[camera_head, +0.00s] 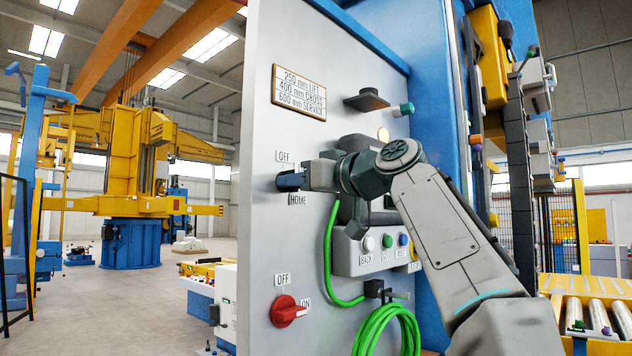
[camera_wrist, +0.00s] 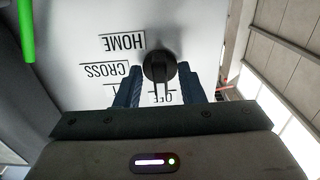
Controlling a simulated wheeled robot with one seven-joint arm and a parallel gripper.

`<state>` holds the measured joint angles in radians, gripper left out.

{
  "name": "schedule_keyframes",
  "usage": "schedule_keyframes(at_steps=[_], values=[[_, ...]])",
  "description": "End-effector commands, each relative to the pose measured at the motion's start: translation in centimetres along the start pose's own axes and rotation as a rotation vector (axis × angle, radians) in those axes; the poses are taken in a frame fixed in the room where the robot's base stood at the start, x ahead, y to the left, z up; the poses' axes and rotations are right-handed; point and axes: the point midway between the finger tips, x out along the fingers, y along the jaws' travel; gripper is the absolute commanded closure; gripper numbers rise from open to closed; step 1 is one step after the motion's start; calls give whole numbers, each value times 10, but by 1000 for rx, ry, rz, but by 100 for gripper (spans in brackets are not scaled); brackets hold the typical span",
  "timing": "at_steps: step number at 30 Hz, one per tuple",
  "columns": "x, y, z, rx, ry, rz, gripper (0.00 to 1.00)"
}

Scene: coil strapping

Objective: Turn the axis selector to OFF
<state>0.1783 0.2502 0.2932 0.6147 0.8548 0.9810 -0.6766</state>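The axis selector (camera_wrist: 160,66) is a round black knob with a raised bar handle on the pale panel. In the wrist view its labels read upside down: HOME (camera_wrist: 123,42), CROSS (camera_wrist: 106,70), a mostly hidden one, and OFF (camera_wrist: 164,97). The bar runs roughly up and down in that view, its lower end near the OFF label; I cannot tell its exact setting. My gripper (camera_wrist: 160,86) faces the panel, its blue fingers on either side of the knob with gaps visible. In the head view my gripper (camera_head: 289,181) hides the knob, between the OFF and HOME labels.
A red rotary switch (camera_head: 288,311) with OFF and ON labels sits lower on the panel. A button box (camera_head: 378,255), a green cable (camera_head: 328,255) and its coil (camera_head: 385,330) are close below my arm. A black handle (camera_head: 366,100) juts out above it.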

Motion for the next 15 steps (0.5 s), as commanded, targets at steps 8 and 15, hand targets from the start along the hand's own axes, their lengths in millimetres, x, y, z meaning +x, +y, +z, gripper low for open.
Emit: schedule_keyframes(at_steps=[8, 15], values=[[-45, 1, 3, -2, 2, 6, 65], [-94, 1, 3, -3, 1, 7, 65]])
